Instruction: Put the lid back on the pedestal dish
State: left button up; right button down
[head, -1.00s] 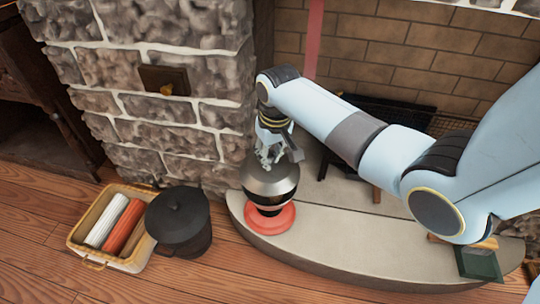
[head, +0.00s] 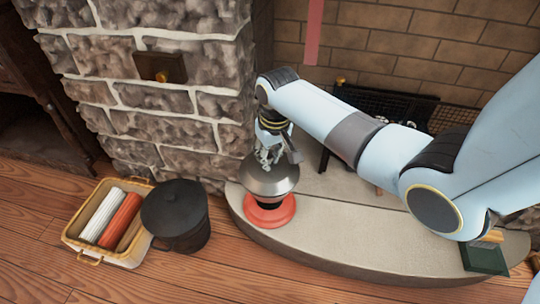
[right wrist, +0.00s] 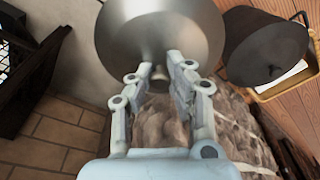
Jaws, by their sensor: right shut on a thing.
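The lid (head: 262,184) is a silver-grey dome, seen over the pedestal dish on the stone hearth. My right gripper (head: 268,160) is above it, shut on its knob. In the right wrist view, the lid (right wrist: 160,30) fills the top middle, with its small knob between the fingertips (right wrist: 159,68). The pedestal dish shows below the lid as a dark part and a round red foot (head: 270,218). The lid hides most of the dish, so I cannot tell whether it touches the rim. My left gripper is not in view.
A black lidded pot (head: 177,222) stands on the wooden floor left of the hearth (head: 350,235). Beside it is a yellow-edged basket (head: 75,243) with white and red rolls. A stone pillar (head: 190,110) rises behind. A dark green object (head: 485,259) lies at the hearth's right.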

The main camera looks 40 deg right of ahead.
jog(key=shift+r+p, duration=0.1)
jog(key=shift+p, duration=0.6)
dwell(0.9)
jog(key=shift+f, duration=0.25)
dwell(0.9)
jog(key=shift+p, duration=0.55)
dwell(0.5)
jog(key=c, duration=0.7)
grip_release()
